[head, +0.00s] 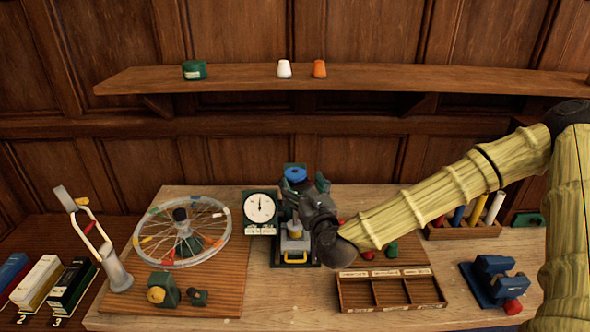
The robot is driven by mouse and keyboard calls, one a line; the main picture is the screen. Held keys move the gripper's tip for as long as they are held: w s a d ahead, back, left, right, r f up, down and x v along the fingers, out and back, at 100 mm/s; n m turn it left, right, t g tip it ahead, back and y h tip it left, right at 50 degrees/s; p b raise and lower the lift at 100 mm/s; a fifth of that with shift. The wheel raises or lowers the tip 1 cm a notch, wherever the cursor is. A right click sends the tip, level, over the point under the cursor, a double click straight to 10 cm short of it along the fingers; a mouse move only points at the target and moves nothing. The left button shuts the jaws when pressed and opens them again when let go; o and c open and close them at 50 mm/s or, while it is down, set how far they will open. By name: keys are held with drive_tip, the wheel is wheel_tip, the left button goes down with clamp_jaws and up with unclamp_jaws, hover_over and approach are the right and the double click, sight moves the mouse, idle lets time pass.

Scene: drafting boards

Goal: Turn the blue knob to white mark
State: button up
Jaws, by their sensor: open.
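The blue knob (295,174) is a round blue cap near the back edge of the wooden table, on top of a dark green part. My gripper (292,196) is just in front of and below it in the picture, reaching in from the right. The gripper is open, and nothing shows held between its fingers. Whether a finger touches the knob, I cannot tell. The gripper hides the knob's lower front and most of its base. I cannot make out a white mark by the knob.
A compartment tray (388,291) lies front right. A blue vise-like block (493,280) is farther right. A shelf (350,78) runs above.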

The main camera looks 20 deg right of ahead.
sight(299, 180)
drive_tip(key=w+p, duration=0.2)
drive_tip(key=w, duration=0.3)
drive_tip(key=shift+r, duration=0.1)
drive_tip(key=shift+w+f, duration=0.2)
drive_tip(key=shift+w, duration=0.4)
drive_tip(key=shift+c, duration=0.2)
drive_tip(key=c, duration=1)
